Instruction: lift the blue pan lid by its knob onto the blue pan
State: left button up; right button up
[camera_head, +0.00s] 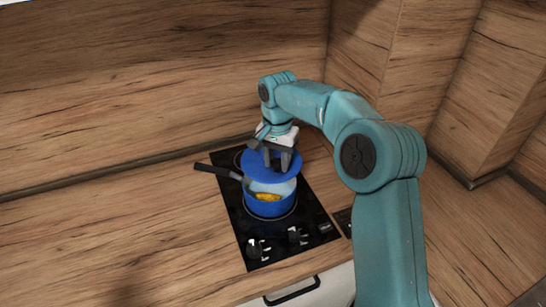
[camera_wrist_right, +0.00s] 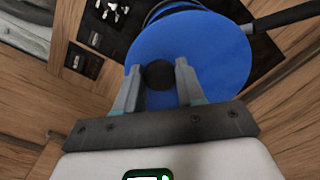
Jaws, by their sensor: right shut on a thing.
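The blue pan lid (camera_head: 262,166) is a flat round disc, seen tilted in the head view just above the blue pan. My right gripper (camera_head: 277,158) is shut on the lid's knob and holds the lid from above. In the right wrist view the dark round knob (camera_wrist_right: 158,75) sits between the two fingers of the right gripper (camera_wrist_right: 158,80), with the blue lid (camera_wrist_right: 215,50) spread behind. The blue pan (camera_head: 268,208) stands on the hob with its dark handle to the left. Yellow food shows inside it through a gap at the front. My left gripper is not in view.
The black hob (camera_head: 245,229) has control knobs (camera_head: 258,249) at its front. Wooden worktop (camera_head: 130,225) lies clear to the left. The wooden splashback (camera_head: 160,90) rises behind, and wooden walls stand at the right. A drawer handle (camera_head: 293,293) is below the front edge.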

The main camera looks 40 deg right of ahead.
aim_at(272, 170)
jog(key=f+b, duration=0.1)
jog(key=w+f+b, duration=0.1)
jog(key=f, duration=0.1)
jog(key=f+b, duration=0.1)
jog(key=shift+w+a+f, duration=0.15)
jog(key=shift+a+f, duration=0.1)
jog(key=shift+a, duration=0.1)
jog(key=shift+s+d+f+b, duration=0.35)
jog(key=shift+s+f+b, duration=0.25)
jog(key=shift+b, duration=0.1)
jog(key=shift+f, duration=0.4)
jog(key=shift+w+a+f+b, duration=0.25)
jog(key=shift+w+f+b, duration=0.2)
jog(key=shift+w, duration=0.15)
jog(key=shift+s+d+r, duration=0.2)
jog(key=shift+s, duration=0.3)
jog(key=shift+w+a+f, duration=0.15)
jog(key=shift+w+a, duration=0.05)
jog(key=shift+w, duration=0.2)
jog(key=shift+s+d+r, duration=0.25)
jog(key=shift+s, duration=0.2)
jog(key=shift+w+a+f, duration=0.15)
jog(key=shift+w, duration=0.15)
jog(key=shift+s, duration=0.25)
jog(key=shift+w+f, duration=0.1)
jog(key=shift+w, duration=0.15)
jog(key=shift+s, duration=0.15)
